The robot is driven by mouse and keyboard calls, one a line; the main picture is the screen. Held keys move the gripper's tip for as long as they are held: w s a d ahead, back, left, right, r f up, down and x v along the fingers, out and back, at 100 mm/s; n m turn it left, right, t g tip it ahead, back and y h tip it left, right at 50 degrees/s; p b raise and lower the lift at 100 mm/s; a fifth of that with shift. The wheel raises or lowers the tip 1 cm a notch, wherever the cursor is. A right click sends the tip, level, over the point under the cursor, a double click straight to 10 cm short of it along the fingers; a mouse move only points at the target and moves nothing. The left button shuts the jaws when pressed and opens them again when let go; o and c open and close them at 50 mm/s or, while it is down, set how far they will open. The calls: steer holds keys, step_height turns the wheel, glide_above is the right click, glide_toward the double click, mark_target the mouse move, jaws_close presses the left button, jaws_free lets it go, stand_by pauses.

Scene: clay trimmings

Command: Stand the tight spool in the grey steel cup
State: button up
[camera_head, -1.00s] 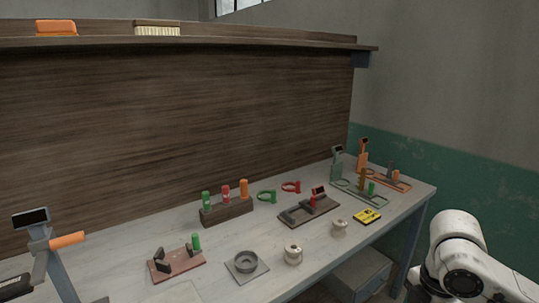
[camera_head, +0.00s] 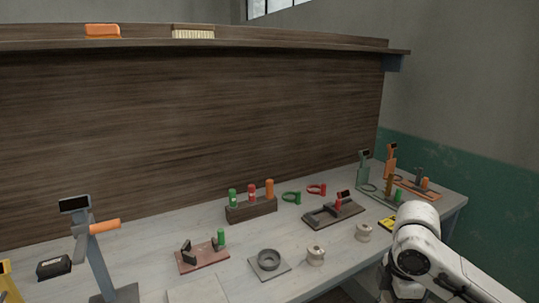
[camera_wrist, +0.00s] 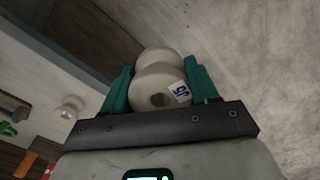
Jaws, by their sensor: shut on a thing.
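My gripper (camera_wrist: 159,68) is shut on a pale cream spool (camera_wrist: 158,82) in the wrist view. The spool's holed end faces the camera and bears a small white label with dark blue marks. The green fingers press its two sides. The grey steel cup (camera_head: 269,258), round and open-topped, stands on a square plate on the bench in the head view. It looks empty. My gripper and the held spool are out of the head view; only my white arm shows at its right edge.
Two other cream spools stand on the bench, one (camera_head: 315,255) just right of the cup and one (camera_head: 363,232) further right. A red-brown fixture (camera_head: 203,258) is left of the cup. A wooden block (camera_head: 251,208) with coloured pegs stands behind. A scale-like stand (camera_head: 98,255) is at left.

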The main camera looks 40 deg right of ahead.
steer(key=w+a+f+m, duration=0.2)
steer(key=w+a+f, duration=0.2)
steer(key=w+a, duration=0.3)
steer(key=w+a+f+m, duration=0.3)
steer(key=w+a, duration=0.2)
steer(key=w, duration=0.4)
steer(key=a+f+m, duration=0.1)
steer(key=a+f, duration=0.5)
steer(key=a, duration=0.3)
steer(key=a+f+m, duration=0.2)
steer(key=a+f, duration=0.4)
steer(key=a, duration=0.2)
steer(key=shift+a+f, duration=0.35)
steer(key=shift+a, duration=0.05)
steer(key=shift+s, duration=0.15)
